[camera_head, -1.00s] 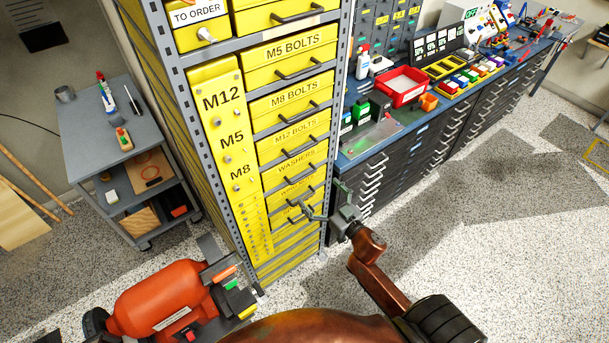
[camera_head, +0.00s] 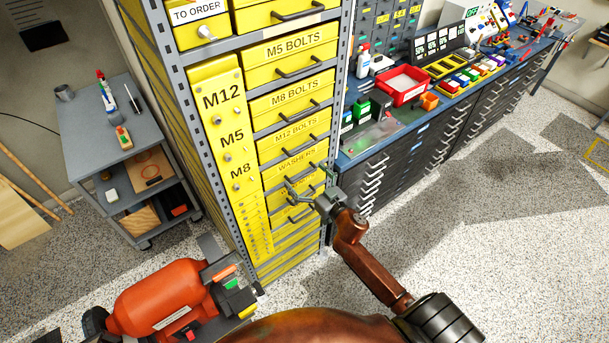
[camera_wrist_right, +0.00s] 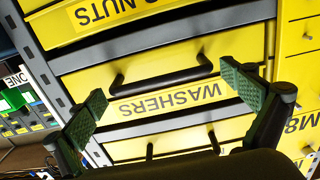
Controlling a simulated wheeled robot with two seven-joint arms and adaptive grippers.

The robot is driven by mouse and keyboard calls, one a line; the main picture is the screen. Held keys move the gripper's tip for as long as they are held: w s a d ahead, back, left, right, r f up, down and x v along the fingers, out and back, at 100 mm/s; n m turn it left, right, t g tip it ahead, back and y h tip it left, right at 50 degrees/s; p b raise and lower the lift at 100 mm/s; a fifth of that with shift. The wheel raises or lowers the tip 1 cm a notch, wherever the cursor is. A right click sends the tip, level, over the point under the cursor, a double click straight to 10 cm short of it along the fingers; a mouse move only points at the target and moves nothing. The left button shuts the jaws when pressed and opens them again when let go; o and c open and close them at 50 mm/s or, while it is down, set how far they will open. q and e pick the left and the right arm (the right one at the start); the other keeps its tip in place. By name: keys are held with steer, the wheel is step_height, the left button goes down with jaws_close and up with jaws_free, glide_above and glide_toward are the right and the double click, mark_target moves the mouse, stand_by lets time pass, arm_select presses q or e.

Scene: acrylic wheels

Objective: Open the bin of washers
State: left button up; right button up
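The yellow washers bin (camera_head: 291,158) is a drawer in the tall shelving stack, below the M12 bolts drawer, and looks shut. In the right wrist view, its front (camera_wrist_right: 230,45) and label appear upside down, with a dark bar handle (camera_wrist_right: 160,78) across it. My right gripper (camera_head: 302,184) is in front of the stack, at about the height of the washers bin and the drawer below. In the right wrist view, the open fingers (camera_wrist_right: 165,87) lie either side of the handle, with nothing gripped. The remaining depth is hard to judge. My left gripper is not visible.
A yellow nuts drawer (camera_wrist_right: 70,28) adjoins the washers bin. A grey shelf post (camera_head: 334,135) stands just right of the drawers. A workbench (camera_head: 395,150) is further right, a grey cart (camera_head: 80,140) left, and an orange tank (camera_head: 160,298) at lower left. Floor at right is clear.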

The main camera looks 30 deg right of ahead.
steer(key=c, duration=1.4)
steer(key=shift+s, duration=0.15)
